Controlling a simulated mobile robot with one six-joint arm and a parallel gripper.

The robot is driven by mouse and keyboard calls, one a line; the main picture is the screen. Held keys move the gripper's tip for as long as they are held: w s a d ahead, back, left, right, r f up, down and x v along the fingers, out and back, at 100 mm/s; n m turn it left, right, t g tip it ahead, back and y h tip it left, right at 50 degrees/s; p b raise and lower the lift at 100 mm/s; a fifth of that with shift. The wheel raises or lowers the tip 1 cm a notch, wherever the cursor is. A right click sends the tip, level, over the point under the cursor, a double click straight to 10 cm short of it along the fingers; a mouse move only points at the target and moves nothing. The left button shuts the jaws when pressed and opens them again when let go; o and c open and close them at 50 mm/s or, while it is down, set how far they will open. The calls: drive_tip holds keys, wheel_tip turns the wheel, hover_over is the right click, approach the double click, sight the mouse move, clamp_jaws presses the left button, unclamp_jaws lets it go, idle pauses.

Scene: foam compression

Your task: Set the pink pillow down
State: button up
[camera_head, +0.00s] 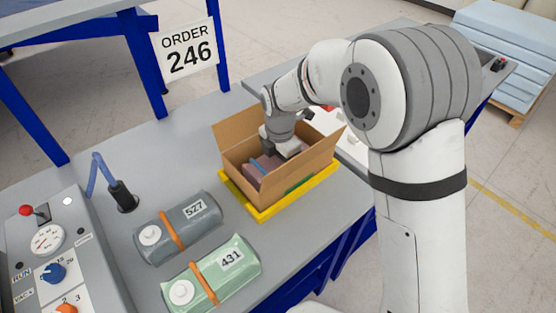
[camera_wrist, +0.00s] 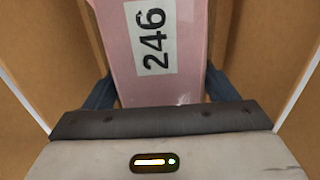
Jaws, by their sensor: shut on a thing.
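The pink pillow (camera_wrist: 176,84), with a white label reading 246, is between my gripper's (camera_wrist: 158,92) two dark fingers in the wrist view. My gripper is shut on it. In the head view my gripper (camera_head: 268,160) reaches down into the open cardboard box (camera_head: 240,138), and part of the pink pillow (camera_head: 249,176) shows low inside the box. The box walls stand on both sides of the pillow in the wrist view. Whether the pillow touches the box floor is hidden.
The box stands in a yellow tray (camera_head: 262,214) on the grey table. A grey pillow 527 (camera_head: 180,226) and a green pillow 431 (camera_head: 211,274) lie in front. A control panel (camera_head: 60,250) and a blue-hosed nozzle (camera_head: 122,196) stand left. A sign (camera_head: 186,50) reads ORDER 246.

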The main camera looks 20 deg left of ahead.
drive_tip(key=shift+f, duration=0.1)
drive_tip(key=o, duration=0.9)
wheel_tip(320, 180, up, 12)
drive_tip(key=shift+r+b, duration=0.2)
drive_tip(key=shift+b, duration=0.15)
